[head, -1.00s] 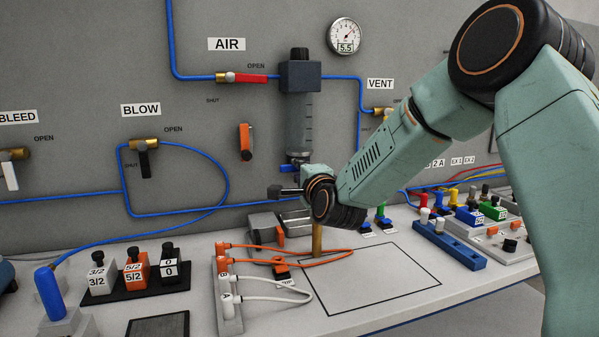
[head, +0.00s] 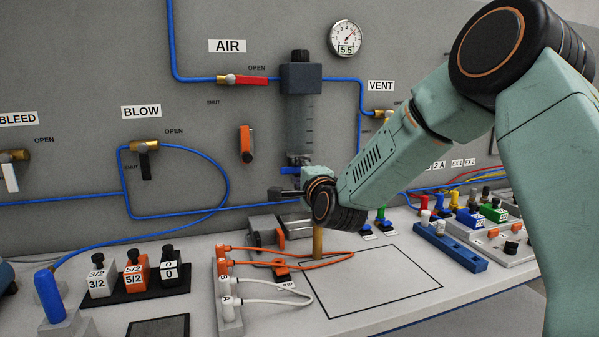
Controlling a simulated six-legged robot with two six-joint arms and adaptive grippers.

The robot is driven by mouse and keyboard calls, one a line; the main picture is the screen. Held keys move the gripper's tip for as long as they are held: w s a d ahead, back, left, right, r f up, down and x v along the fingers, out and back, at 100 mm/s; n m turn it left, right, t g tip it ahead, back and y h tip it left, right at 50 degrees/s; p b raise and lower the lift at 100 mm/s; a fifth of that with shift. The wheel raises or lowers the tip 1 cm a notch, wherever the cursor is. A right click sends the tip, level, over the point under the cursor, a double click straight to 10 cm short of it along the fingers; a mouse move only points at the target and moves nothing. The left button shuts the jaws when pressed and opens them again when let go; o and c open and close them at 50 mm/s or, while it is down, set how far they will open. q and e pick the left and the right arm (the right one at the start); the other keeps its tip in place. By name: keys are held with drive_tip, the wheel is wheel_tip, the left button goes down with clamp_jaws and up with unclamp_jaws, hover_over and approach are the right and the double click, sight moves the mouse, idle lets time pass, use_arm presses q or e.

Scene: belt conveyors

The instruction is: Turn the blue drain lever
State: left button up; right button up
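The blue drain lever (head: 289,170) is at the bottom of the clear air filter bowl (head: 300,125), which hangs under a dark block on the grey panel. It points left in the picture. My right arm reaches in from the right. My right gripper (head: 278,193) is just below the lever in the picture, its dark fingers pointing left. I cannot tell whether it touches the lever, or how wide its fingers are. The wrist hides part of the area right of the bowl's bottom. My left gripper is not in view.
A red AIR valve handle (head: 250,81) and an orange handle (head: 246,143) are on the panel left of the filter. A brass post (head: 318,242), orange hoses (head: 290,250) and a grey cylinder unit (head: 265,231) are below the gripper. An outlined bench area (head: 385,280) is clear.

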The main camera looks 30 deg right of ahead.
drive_tip(key=v, duration=0.8)
idle(0.5)
